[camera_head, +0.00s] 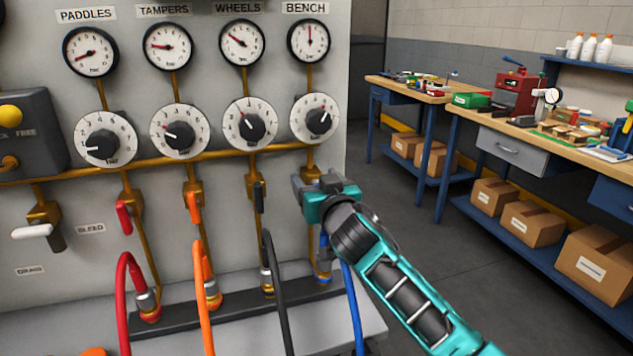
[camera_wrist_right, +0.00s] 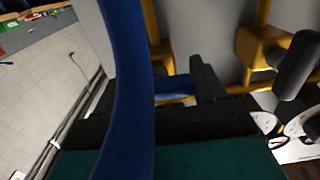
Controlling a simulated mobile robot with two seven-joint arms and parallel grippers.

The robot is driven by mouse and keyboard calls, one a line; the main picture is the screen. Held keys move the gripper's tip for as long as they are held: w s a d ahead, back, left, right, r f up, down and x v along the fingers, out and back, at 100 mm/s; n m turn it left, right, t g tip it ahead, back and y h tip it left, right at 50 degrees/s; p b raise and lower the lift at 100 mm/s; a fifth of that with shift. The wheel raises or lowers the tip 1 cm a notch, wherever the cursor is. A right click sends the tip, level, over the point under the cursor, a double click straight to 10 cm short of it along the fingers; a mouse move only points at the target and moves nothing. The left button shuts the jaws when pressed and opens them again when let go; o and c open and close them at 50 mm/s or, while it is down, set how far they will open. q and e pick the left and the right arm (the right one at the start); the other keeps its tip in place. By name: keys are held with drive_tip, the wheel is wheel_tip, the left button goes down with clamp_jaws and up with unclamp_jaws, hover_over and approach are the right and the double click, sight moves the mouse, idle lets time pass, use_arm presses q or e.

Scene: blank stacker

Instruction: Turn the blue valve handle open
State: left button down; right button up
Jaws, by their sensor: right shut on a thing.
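My right gripper (camera_head: 312,186) is in front of the panel, at the valve below the BENCH gauge (camera_head: 309,41). It is shut on the blue valve handle, which it hides in the head view. In the right wrist view, a short stretch of the blue handle (camera_wrist_right: 174,86) shows between the dark fingers, with brass fittings behind it. The handle's exact angle is hard to tell. The BENCH gauge needle points straight up. My left gripper is not in view.
A blue hose (camera_head: 353,308) hangs below my right gripper and crosses close before the wrist camera (camera_wrist_right: 128,80). The black handle (camera_head: 259,197), orange handle (camera_head: 194,207) and red handle (camera_head: 124,217) are to the left. Workbenches (camera_head: 545,150) stand at the right, beyond open floor.

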drive_tip(key=c, duration=0.3)
drive_tip(key=shift+c, duration=0.2)
drive_tip(key=shift+n+p, duration=0.4)
drive_tip(key=shift+n, duration=0.3)
drive_tip(key=shift+a+n+p, duration=0.1)
drive_tip(key=shift+n+p, duration=0.4)
drive_tip(key=shift+n, duration=0.7)
drive_tip(key=n+p, duration=0.1)
drive_tip(key=n, duration=0.3)
drive_tip(key=shift+a+n+p, duration=0.1)
drive_tip(key=shift+n+p, duration=0.2)
drive_tip(key=n, duration=0.2)
drive_tip(key=n+p, duration=0.1)
drive_tip(key=n, duration=0.2)
drive_tip(key=shift+s+f, duration=0.1)
drive_tip(key=shift+f, duration=0.1)
drive_tip(key=shift+a+f+n+p, duration=0.15)
drive_tip(key=shift+n+p, duration=0.45)
drive_tip(key=shift+n, duration=1.6)
